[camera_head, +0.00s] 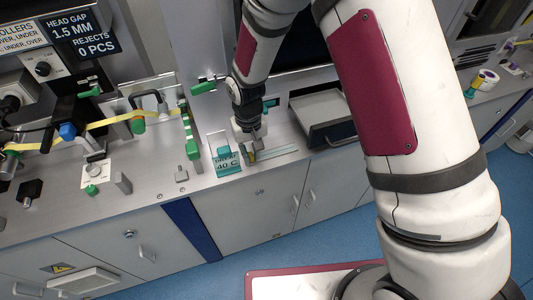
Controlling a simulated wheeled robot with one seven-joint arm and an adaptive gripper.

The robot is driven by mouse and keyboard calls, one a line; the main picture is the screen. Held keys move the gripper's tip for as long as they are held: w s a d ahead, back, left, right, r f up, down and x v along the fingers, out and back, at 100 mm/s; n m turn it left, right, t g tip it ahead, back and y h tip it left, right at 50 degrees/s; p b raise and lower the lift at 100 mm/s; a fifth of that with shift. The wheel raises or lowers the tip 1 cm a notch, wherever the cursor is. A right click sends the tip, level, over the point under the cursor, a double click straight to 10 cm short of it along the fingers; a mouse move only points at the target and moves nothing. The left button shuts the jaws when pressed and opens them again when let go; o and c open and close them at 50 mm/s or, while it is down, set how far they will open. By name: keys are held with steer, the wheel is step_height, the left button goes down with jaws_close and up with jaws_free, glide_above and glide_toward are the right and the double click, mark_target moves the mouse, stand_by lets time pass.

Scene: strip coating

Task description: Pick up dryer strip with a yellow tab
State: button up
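My gripper (255,145) points down over the counter, just right of a small teal stand whose label reads 40 C (228,164). A small yellow patch, which looks like the yellow tab (251,156), shows right below my fingertips. It sits at the left end of a narrow pale strip or holder (278,153) lying along the counter's front. My fingers and wrist hide part of this spot. I cannot tell whether the fingers touch the tab or how far apart they are.
A grey open tray (322,112) stands to the right of my gripper. The metal counter (150,188) ends at a front edge above cabinets.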

steer(key=shift+f, duration=0.7)
jaws_close()
steer(key=shift+r, duration=0.2)
steer(key=shift+r, duration=0.6)
step_height(320, 180, up, 2)
steer(key=shift+s+r, duration=0.15)
steer(key=s+d, duration=0.2)
steer(key=s, duration=0.5)
steer(key=s+d+r, duration=0.1)
steer(key=s, duration=0.7)
steer(key=shift+s+d+b, duration=0.15)
steer(key=shift+d+b, duration=0.15)
steer(key=shift+d, duration=0.05)
steer(key=shift+r, duration=0.1)
